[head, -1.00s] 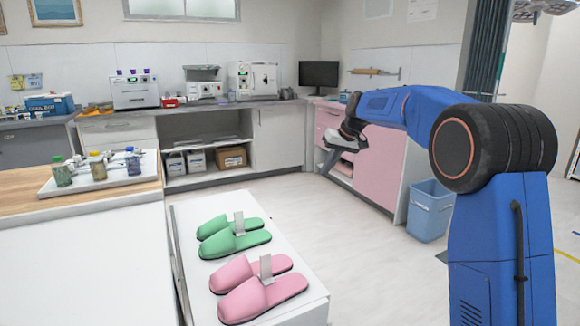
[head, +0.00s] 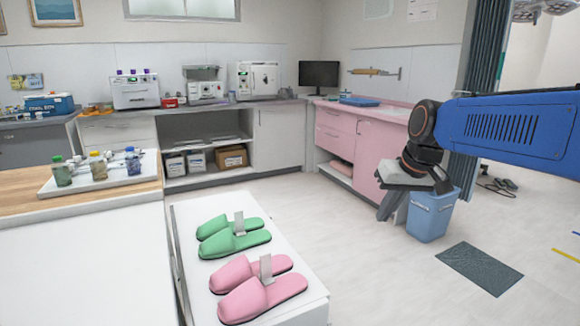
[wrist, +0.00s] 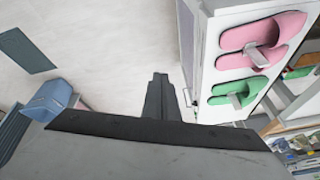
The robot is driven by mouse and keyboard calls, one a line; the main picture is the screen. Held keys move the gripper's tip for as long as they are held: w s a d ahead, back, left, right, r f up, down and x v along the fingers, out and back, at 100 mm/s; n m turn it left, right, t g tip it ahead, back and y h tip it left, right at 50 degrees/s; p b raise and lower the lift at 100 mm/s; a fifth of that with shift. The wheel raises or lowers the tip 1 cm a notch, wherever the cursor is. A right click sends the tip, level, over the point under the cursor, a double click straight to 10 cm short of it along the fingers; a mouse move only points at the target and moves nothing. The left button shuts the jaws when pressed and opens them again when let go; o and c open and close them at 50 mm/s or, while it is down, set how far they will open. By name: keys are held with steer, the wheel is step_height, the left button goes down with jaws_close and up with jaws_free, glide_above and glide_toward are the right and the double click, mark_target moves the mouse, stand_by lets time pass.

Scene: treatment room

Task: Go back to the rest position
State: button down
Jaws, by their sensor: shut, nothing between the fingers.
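My gripper (head: 388,205) hangs at the right of the head view, in front of the pink cabinet and left of the blue bin. It points down and holds nothing. In the wrist view my gripper (wrist: 160,85) shows as dark fingers close together over the pale floor. My blue arm reaches in from the right edge of the head view.
Green slippers (head: 233,236) and pink slippers (head: 260,287) lie on a white cabinet top (head: 300,312). A blue bin (head: 430,212) stands by the pink cabinet (head: 362,150). A dark mat (head: 479,268) lies on the floor. The middle floor is clear.

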steer(key=s+d+f, duration=0.2)
steer(key=s+f, duration=0.2)
steer(key=s, duration=0.4)
steer(key=s+d+f+m+h, duration=0.1)
steer(key=s+f, duration=0.4)
steer(key=s, duration=0.3)
steer(key=s+d+f+h, duration=0.1)
steer(key=s+f, duration=0.3)
steer(key=s, duration=0.4)
steer(key=shift+d+f+t, duration=0.2)
steer(key=shift+d+t, duration=0.1)
steer(key=shift+d, duration=0.5)
